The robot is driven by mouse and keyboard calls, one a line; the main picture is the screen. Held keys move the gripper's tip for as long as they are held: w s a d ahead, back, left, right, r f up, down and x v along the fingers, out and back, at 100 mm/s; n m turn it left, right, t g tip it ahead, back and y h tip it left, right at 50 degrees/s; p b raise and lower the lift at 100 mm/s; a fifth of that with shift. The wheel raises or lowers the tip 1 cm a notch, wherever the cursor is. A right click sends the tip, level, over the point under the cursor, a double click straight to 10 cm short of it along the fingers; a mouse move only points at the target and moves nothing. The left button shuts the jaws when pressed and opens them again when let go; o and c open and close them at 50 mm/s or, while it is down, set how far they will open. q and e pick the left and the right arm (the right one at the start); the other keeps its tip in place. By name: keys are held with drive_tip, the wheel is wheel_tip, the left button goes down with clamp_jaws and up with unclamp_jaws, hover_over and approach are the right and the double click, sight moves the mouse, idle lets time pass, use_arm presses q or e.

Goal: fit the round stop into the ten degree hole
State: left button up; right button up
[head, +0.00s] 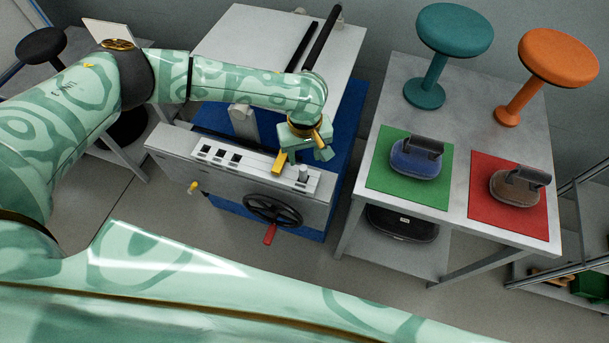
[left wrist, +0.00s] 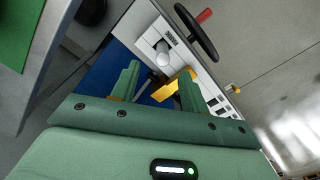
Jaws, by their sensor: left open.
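The test machine (head: 170,148) has a light grey front panel. A short grey round knob (head: 303,174), perhaps the round stop, stands upright at the panel's right end; it shows pale in the left wrist view (left wrist: 163,52). A yellow piece (head: 279,164) lies beside it, also in the left wrist view (left wrist: 176,84). Dark square openings (head: 220,154) line the panel's left part; I cannot tell which is the ten degree hole. My left gripper (head: 303,154) is open just behind and above the knob. Its fingers (left wrist: 160,74) are apart, with nothing visibly gripped. My right gripper is not in view.
A black handwheel (head: 272,210) with a red handle juts from the machine's front. A yellow-tipped lever (head: 194,187) is left of it.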

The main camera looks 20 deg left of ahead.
sight(303, 167)
use_arm(q)
wheel_tip(303, 167, down, 3)
drive_tip(key=shift+f+b, duration=0.2)
drive_tip(key=shift+b, duration=0.25)
drive_tip(key=f+b, duration=0.1)
drive_tip(key=f, duration=0.1)
drive_tip(key=f+b, duration=0.2)
drive_tip(key=f, duration=0.1)
drive_tip(key=shift+s+a+f, duration=0.15)
drive_tip(key=shift+s, duration=0.05)
clamp_jaws()
